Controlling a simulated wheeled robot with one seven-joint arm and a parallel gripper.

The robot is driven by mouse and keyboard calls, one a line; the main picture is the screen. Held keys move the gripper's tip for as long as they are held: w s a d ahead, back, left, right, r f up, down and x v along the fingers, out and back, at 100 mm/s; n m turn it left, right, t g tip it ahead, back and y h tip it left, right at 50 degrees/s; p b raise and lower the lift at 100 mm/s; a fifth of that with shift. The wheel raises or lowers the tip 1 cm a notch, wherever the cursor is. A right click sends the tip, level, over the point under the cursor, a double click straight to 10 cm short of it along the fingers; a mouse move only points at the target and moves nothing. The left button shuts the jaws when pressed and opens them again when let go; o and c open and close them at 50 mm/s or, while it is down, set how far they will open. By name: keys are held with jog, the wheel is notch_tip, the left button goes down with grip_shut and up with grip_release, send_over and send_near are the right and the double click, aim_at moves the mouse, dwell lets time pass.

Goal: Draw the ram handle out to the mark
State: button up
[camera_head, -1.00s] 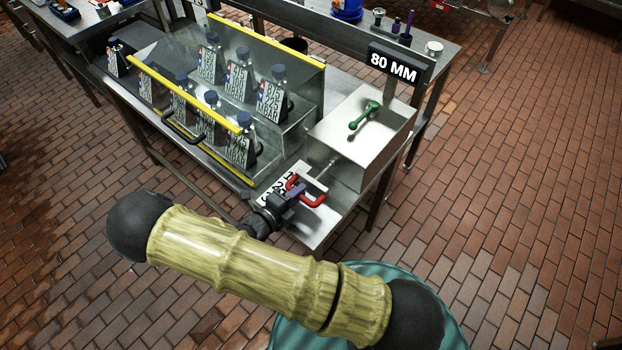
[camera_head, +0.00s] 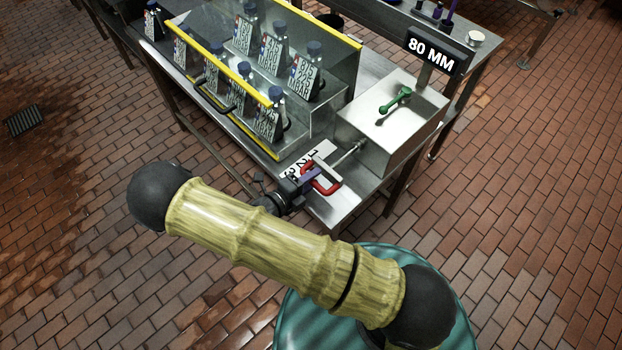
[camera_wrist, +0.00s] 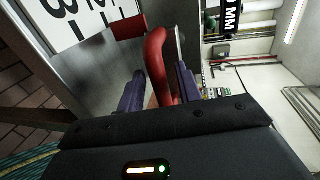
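The ram handle is a red U-shaped grip (camera_head: 326,187) on a pale plate, at the end of a thin metal rod (camera_head: 347,154) that comes out of a steel box (camera_head: 388,125). My gripper (camera_head: 310,178) has purple fingers on the red grip. In the wrist view, the handle's red bar (camera_wrist: 160,62) runs between the fingers of my gripper (camera_wrist: 160,88), which look closed on it. A white number scale (camera_head: 312,155) lies beside the rod, with large black digits, partly hidden by the gripper. A black sign (camera_head: 433,53) reads 80 MM.
A green lever (camera_head: 396,100) sits on top of the box. A clear-walled rack with yellow rails (camera_head: 225,66) holds several labelled bottles left of the scale. The steel table's front edge (camera_head: 340,222) is close to my arm. Brick floor lies open to the right.

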jog(key=b+v, duration=0.2)
jog(key=v, duration=1.5)
jog(key=shift+r, duration=0.1)
jog(key=w+d+r+n+g+y+p, duration=0.1)
jog(key=d+r+n+g+y, duration=0.2)
jog(key=d+r+n+y, duration=0.3)
jog(key=w+d+r+n+g+y+p, duration=0.1)
jog(key=d+r+n+g+y, duration=0.3)
jog(key=d+r+n, duration=0.8)
jog(key=d+n+y+p, duration=0.1)
jog(key=d+n, duration=0.6)
jog(key=n, duration=0.2)
jog(key=shift+w+d+r+n+g+y, duration=0.2)
jog(key=shift+w+r+n+g+y, duration=0.1)
jog(key=shift+w+r+n+y, duration=0.1)
